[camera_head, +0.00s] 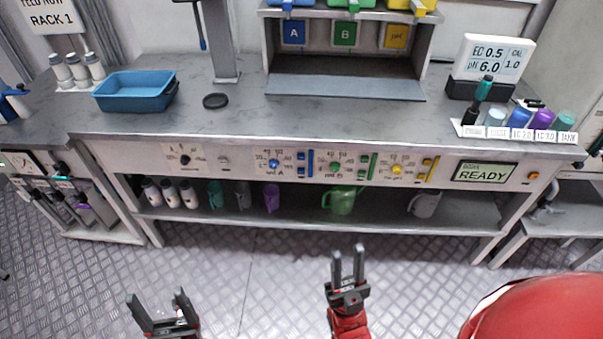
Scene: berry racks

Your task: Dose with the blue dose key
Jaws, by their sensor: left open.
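A dosing bench has a front panel (225,165) with a dial section for each colour. The blue section has a round blue knob (273,164) and an upright blue strip with small blue parts (308,164) to its right. I cannot tell which blue part is the dose key. A display (485,172) at the panel's right reads READY. My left gripper (160,305) is open and empty over the floor at the lower left. My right gripper (347,258) has its fingers apart with nothing between them, in front of the bench and below the panel.
A blue tub (135,91) and a black disc (215,101) stand on the bench top. A shelf below holds bottles (170,193) and a green jug (341,200). Several coloured cups (520,117) stand at the right. The floor (240,270) before the bench is clear.

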